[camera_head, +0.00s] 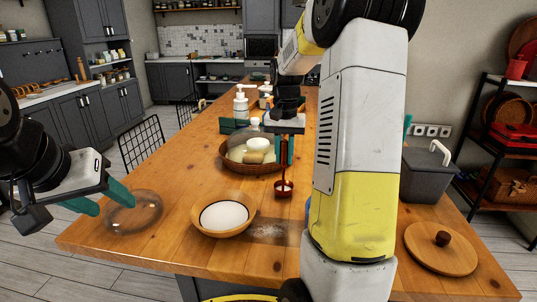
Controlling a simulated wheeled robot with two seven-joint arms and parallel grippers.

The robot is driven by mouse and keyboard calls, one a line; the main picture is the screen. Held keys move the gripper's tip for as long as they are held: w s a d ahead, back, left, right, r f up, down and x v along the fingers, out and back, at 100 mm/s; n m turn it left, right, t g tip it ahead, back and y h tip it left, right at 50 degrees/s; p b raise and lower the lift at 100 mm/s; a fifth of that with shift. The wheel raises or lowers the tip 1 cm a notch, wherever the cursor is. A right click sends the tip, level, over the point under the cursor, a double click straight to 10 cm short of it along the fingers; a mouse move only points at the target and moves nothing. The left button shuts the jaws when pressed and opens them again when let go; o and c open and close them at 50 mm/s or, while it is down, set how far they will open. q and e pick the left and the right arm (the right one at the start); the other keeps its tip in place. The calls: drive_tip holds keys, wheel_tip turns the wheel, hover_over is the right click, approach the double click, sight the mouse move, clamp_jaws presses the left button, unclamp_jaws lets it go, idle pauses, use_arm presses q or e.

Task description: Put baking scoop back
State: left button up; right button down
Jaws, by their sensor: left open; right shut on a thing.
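My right gripper (284,160) is shut on the upright handle of a small dark-red baking scoop (284,188). The scoop's cup hangs below the fingers, right of a wooden bowl (202,230) filled with white powder. I cannot tell whether the cup touches the table. My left gripper (105,199) is open and empty at the left, with its fingers near a clear glass lid (138,217) at the table's left edge. My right arm hides part of the table's middle right.
A woven basket (226,161) with pale items stands behind the scoop. White pump bottles (241,104) stand farther back. A grey container (427,176) and round wooden lid (432,259) are at the right. White powder is scattered on the wooden table (150,263) right of the bowl.

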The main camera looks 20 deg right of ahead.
drive_tip(key=shift+f, duration=0.15)
drive_tip(key=c, duration=1.3)
unclamp_jaws()
drive_tip(key=shift+o, duration=0.2)
wheel_tip(320, 180, up, 12)
drive_tip(key=shift+s+r, duration=0.1)
drive_tip(key=shift+s, duration=0.05)
drive_tip(key=s+a+f+n+t, duration=0.1)
drive_tip(key=s+a+n+t, duration=0.1)
drive_tip(key=s+a, duration=0.2)
drive_tip(key=s+a+f+n+t+y, duration=0.1)
drive_tip(key=s+a, duration=0.3)
drive_tip(key=s, duration=0.6)
drive_tip(key=s+a+f+n+t+y, duration=0.1)
drive_tip(key=s+a+n+t, duration=0.1)
drive_tip(key=s, duration=0.5)
drive_tip(key=shift+s+a+n+t, duration=0.4)
drive_tip(key=shift+a+t, duration=0.1)
drive_tip(key=shift+a, duration=0.65)
drive_tip(key=shift+f, duration=0.1)
